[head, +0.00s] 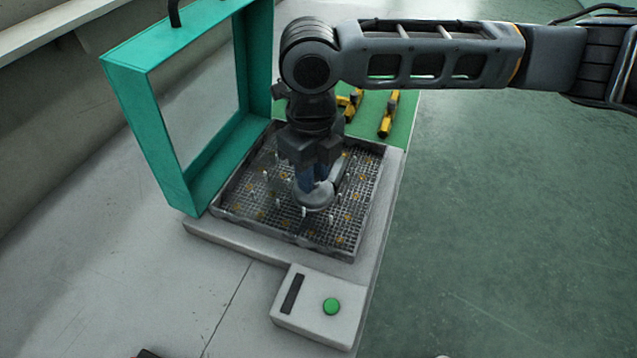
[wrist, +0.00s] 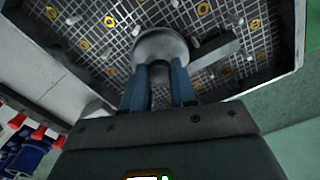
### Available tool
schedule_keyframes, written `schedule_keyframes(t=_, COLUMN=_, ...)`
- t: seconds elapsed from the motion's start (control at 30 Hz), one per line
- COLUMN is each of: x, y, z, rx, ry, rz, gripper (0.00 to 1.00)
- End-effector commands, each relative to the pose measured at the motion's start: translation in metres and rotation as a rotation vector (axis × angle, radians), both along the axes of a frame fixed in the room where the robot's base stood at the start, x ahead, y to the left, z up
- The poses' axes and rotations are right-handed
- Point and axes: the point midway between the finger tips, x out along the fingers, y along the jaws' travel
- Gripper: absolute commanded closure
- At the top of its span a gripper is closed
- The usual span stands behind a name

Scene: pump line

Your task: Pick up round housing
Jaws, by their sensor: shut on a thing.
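The round housing (head: 315,197) is a grey metal part with a round body and a side arm. It is at the mesh tray (head: 232,208), among small white pegs and yellow rings. My gripper (head: 312,184) reaches down from above and is shut on the housing. In the wrist view the two blue fingers of my gripper (wrist: 160,80) close on the near part of the round housing (wrist: 160,45), whose side arm points right. Whether the housing touches the mesh cannot be told.
A teal frame (head: 160,120) stands open at the tray's left. A control box (head: 318,305) with a green button is in front. Yellow parts (head: 388,115) lie on a green surface behind. Red and blue things (wrist: 25,140) show at the wrist view's lower left. Green floor lies right.

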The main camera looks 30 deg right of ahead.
Motion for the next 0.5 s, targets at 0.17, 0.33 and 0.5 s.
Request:
schedule_keyframes(t=0.17, x=-0.0006, y=0.0002, z=-0.0016, rx=0.0, ry=0.002, rz=0.0, gripper=1.0)
schedule_keyframes(t=0.33, x=-0.0007, y=0.0003, z=-0.0016, rx=0.0, ry=0.002, rz=0.0, gripper=1.0)
schedule_keyframes(t=0.5, x=-0.0008, y=0.0002, z=-0.0015, rx=0.0, ry=0.003, rz=0.0, gripper=1.0)
